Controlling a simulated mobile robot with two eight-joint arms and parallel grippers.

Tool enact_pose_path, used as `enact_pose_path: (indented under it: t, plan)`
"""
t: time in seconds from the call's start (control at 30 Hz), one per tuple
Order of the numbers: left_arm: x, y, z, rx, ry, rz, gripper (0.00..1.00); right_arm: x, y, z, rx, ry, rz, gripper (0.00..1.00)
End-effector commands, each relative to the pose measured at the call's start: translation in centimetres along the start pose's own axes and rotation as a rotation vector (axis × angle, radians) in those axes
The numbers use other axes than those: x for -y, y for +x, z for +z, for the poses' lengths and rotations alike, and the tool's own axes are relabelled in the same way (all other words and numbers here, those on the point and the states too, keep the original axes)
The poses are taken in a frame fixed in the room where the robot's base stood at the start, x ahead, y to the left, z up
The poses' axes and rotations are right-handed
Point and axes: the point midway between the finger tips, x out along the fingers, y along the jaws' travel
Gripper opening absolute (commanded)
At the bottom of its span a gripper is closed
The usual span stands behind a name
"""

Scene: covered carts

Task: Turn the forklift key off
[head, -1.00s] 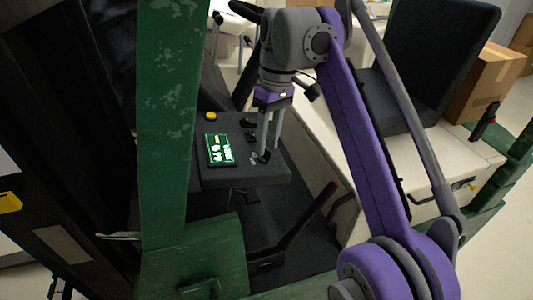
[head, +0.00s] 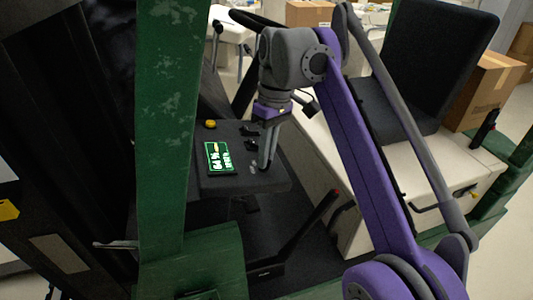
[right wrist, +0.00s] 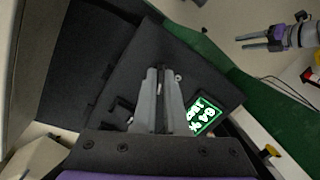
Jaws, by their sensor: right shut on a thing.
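The forklift's dark console (head: 215,185) has a lit green display (head: 220,157), a yellow button (head: 210,124) and black levers (head: 250,138). My right gripper (head: 265,168) points down at the console's right end, right of the display. Its fingers are close together, shut on what seems to be the key, which the fingers hide. In the right wrist view the closed fingers (right wrist: 160,76) reach to the console surface beside the display (right wrist: 201,116). My left gripper (right wrist: 240,41) is small at the upper right of that view, away from the console, its fingers apart.
A green forklift post (head: 163,120) stands left of the console. The black seat (head: 432,75) is on a pale base (head: 345,195) at the right. A steering wheel (head: 255,18) is behind my arm. A cardboard box (head: 482,92) stands behind the seat.

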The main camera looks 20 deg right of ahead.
Motion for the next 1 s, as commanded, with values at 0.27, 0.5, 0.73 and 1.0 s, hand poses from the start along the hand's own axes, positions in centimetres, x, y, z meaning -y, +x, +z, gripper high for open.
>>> enact_pose_path:
  t: [0.27,0.5,0.73,1.0]
  plan:
    - [0.0,-0.3,-0.3,-0.002,0.000,0.000,0.50,0.0,-0.1,0.0,0.000,-0.039,0.004,0.00]
    - [0.0,-1.2,-1.1,-0.009,0.000,0.000,0.50,0.1,-0.2,0.0,0.000,-0.176,0.019,0.00]
    - [0.0,-2.4,-2.3,-0.019,0.000,0.000,0.50,0.1,-0.3,0.0,0.000,-0.383,0.042,0.00]
    - [0.0,-3.5,-3.6,-0.031,0.000,0.000,0.50,0.2,-0.3,0.0,0.000,-0.636,0.068,0.00]
